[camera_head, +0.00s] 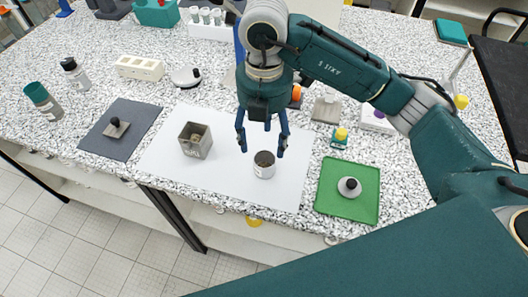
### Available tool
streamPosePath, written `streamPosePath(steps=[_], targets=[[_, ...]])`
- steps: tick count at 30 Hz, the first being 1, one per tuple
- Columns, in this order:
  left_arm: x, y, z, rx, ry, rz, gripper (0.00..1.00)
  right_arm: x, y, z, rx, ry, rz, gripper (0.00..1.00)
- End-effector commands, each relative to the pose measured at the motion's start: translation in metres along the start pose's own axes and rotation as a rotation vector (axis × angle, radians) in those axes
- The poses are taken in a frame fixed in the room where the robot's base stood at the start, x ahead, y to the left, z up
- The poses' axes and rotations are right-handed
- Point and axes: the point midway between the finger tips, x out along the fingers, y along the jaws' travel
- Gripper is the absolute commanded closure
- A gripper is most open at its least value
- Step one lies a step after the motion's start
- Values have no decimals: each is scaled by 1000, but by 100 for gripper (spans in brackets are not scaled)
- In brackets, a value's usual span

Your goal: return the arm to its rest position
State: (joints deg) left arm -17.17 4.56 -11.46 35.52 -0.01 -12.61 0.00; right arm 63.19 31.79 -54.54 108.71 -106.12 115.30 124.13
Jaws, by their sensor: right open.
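My right gripper (262,147) hangs pointing down with its two blue fingers spread apart and nothing between them. It is just above or behind a small white and grey cup (264,170); I cannot tell the exact gap. The cup stands upright on a white mat (227,184). A square grey-brown container (195,148) stands on the same mat to the left. My right arm (340,72) reaches in from the right, over the bench. My left gripper is not in view.
A dark grey mat (101,144) at left holds a knobbed plate (115,130). A green tray (340,208) at right holds a round knobbed piece (349,188). Bottles (42,101), a white block (140,68) and a yellow-topped item (340,138) stand around on the speckled bench.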

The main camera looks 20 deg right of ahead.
Motion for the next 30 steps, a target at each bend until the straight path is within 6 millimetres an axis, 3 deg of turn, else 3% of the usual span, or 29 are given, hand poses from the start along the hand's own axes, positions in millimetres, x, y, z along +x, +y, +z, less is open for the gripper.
streamPosePath(steps=[6,22,25,30], targets=[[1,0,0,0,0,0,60,-14,0,0,2,0,-2,39],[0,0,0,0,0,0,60,-16,0,0,2,1,-2,39],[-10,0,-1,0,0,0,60,-26,0,0,2,0,-1,39],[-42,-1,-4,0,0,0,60,-58,0,0,2,0,-1,39]])
